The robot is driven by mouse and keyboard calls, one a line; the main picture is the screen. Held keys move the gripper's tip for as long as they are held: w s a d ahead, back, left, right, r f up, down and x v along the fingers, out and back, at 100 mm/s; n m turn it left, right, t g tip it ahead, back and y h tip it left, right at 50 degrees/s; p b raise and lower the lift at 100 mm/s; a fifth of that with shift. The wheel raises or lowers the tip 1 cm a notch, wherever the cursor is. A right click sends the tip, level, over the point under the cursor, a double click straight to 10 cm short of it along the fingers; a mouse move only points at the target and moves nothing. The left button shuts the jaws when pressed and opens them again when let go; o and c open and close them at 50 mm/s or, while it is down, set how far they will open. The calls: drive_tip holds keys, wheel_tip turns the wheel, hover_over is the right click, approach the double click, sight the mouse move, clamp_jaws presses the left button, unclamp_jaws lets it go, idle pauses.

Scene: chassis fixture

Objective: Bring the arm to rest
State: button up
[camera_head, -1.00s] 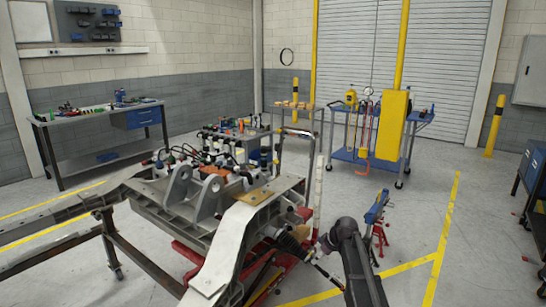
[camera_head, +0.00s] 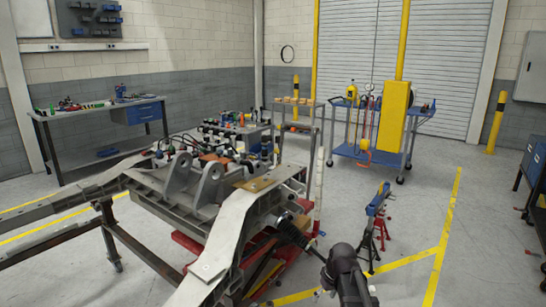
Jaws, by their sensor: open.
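My arm (camera_head: 345,277) shows as a dark, rounded joint and link at the bottom edge, right of the chassis. No gripper fingers can be made out, so I cannot see my gripper or what is near it. The grey chassis fixture (camera_head: 225,225) stands left of my arm, with two upright lugs and a tan plate (camera_head: 257,184) on top.
A blue trolley (camera_head: 372,158) with a yellow post stands farther back. A workbench (camera_head: 90,112) is at the left wall. Dark cabinets (camera_head: 534,165) stand at the right edge.

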drive_tip(key=s+f+m+g+h+b, duration=0.1)
drive_tip(key=s+f+m+h+b, duration=0.2)
drive_tip(key=s, duration=0.9)
wheel_tip(320, 180, up, 20)
drive_tip(key=m+y+p, duration=0.1)
drive_tip(key=p, duration=2)
drive_tip(key=shift+d+f, duration=0.2)
drive_tip(key=shift+d, duration=0.1)
